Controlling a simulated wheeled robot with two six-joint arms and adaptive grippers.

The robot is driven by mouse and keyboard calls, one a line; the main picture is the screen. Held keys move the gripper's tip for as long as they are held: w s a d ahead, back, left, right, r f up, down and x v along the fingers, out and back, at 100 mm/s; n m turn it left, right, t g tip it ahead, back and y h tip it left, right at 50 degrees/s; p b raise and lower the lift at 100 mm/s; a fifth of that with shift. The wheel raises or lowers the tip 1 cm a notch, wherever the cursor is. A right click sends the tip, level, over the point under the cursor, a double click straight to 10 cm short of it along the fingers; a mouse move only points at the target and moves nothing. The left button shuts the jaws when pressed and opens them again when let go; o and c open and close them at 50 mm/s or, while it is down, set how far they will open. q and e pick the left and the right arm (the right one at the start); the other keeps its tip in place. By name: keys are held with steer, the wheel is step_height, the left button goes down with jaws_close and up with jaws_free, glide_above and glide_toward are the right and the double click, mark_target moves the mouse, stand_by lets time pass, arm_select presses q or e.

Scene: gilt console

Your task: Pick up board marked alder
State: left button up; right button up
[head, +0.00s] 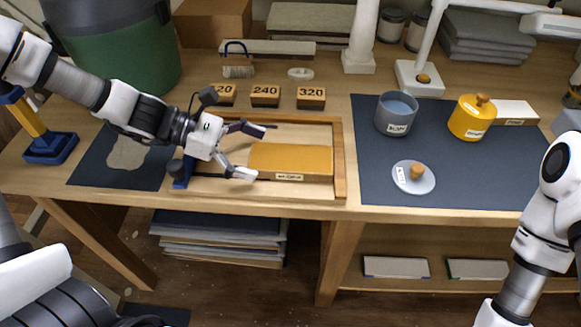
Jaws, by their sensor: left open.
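The board (295,156), an orange-brown block with a small pale label on its front edge, lies flat in a shallow wooden tray (340,160). The label's lettering is too small to read surely. My left gripper (258,151) is open and empty at the board's left end, one finger toward the back and one toward the front. Whether the fingers touch the board I cannot tell. My right arm shows at the right edge, but its gripper is out of the picture.
Blocks marked 240 (265,95) and 320 (311,97) stand behind the tray. A blue-handled tool (183,172) is at the tray's left.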

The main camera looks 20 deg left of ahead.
mark_target(291, 161)
arm_select(q)
steer(key=x, duration=0.2)
steer(key=shift+d+f+b, duration=0.2)
steer(key=shift+d+b, duration=0.05)
steer(key=shift+b, duration=0.1)
steer(key=shift+w+d, duration=0.1)
steer(key=shift+d, duration=0.05)
steer(key=shift+r, duration=0.1)
arm_select(e)
steer(key=shift+f, duration=0.7)
arm_select(q)
steer(key=c, duration=1.2)
